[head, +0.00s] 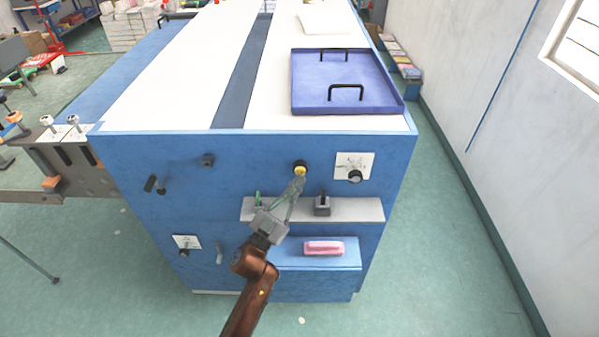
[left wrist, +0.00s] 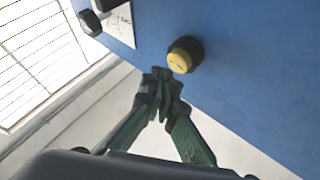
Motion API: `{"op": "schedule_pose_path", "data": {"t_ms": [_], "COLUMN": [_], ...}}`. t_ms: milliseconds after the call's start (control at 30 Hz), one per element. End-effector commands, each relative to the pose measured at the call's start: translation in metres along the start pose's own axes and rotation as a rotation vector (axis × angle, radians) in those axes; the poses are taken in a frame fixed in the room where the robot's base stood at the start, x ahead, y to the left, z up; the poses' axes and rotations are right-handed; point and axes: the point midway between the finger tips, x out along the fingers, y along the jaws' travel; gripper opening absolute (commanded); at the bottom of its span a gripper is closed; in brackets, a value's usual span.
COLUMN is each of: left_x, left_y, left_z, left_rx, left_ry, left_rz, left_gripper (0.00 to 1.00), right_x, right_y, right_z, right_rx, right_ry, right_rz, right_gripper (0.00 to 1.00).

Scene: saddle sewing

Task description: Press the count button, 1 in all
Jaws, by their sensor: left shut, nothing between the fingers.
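The count button is a yellow round cap in a black collar (head: 299,169) on the blue front face of the machine cabinet. It also shows large in the left wrist view (left wrist: 181,60). My left gripper (head: 299,182) is shut and empty, with green fingers. Its tips are just below the button in the head view. In the left wrist view the fingertips (left wrist: 162,84) are together close beside the button; I cannot tell whether they touch it. My right gripper is not in view.
A white plate with a black knob (head: 355,166) is right of the button. Below, a grey ledge (head: 370,209) holds a dark block (head: 322,205). A pink brush-like item (head: 323,248) lies on a lower blue shelf. A blue tray (head: 300,100) is on top.

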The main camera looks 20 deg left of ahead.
Motion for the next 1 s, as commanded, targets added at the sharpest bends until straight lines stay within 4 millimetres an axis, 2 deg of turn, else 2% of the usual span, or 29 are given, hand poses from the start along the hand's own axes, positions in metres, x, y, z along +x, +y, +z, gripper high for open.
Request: {"op": "schedule_pose_path", "data": {"t_ms": [267,700,1000], "left_x": [-0.001,-0.028,-0.035], "left_y": [0.001,0.021,0.026], "left_z": [-0.001,-0.022,-0.025], "left_rx": [-0.001,-0.002,0.0], "left_ry": [0.0,0.0,0.001], "left_rz": [0.0,0.0,0.0], "left_gripper": [0.0,0.0,0.0], "right_x": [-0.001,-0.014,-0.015], "right_y": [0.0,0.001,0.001], "right_z": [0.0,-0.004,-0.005], "right_rx": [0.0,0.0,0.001], "right_ry": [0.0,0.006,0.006], "right_rz": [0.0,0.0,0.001], "right_gripper": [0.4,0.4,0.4]}}
